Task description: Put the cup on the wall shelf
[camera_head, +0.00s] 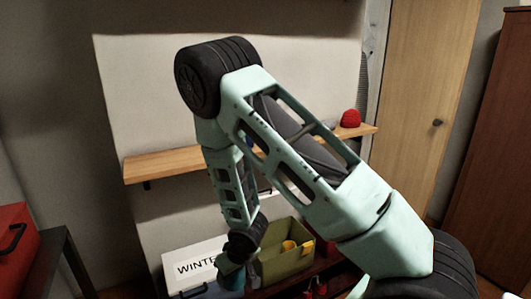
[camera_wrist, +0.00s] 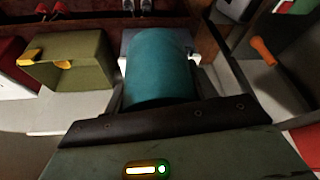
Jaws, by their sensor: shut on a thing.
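A teal cup (camera_wrist: 160,62) fills the space between the jaws in the wrist view. My gripper (camera_wrist: 158,85) is shut on it, and the jaws are mostly hidden by the cup and the dark palm. In the head view the cup (camera_head: 231,277) hangs below my wrist, in front of a lower surface and well below the wall shelf. The wall shelf (camera_head: 160,166) is a wooden board on the pale wall. My arm hides its middle part.
A red knitted-looking item (camera_head: 350,118) sits at the shelf's right end; its left part looks bare. Below are a white box marked "WINTE" (camera_head: 195,268) and an olive bin (camera_head: 285,262) with yellow items. A red case (camera_head: 14,240) stands at left.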

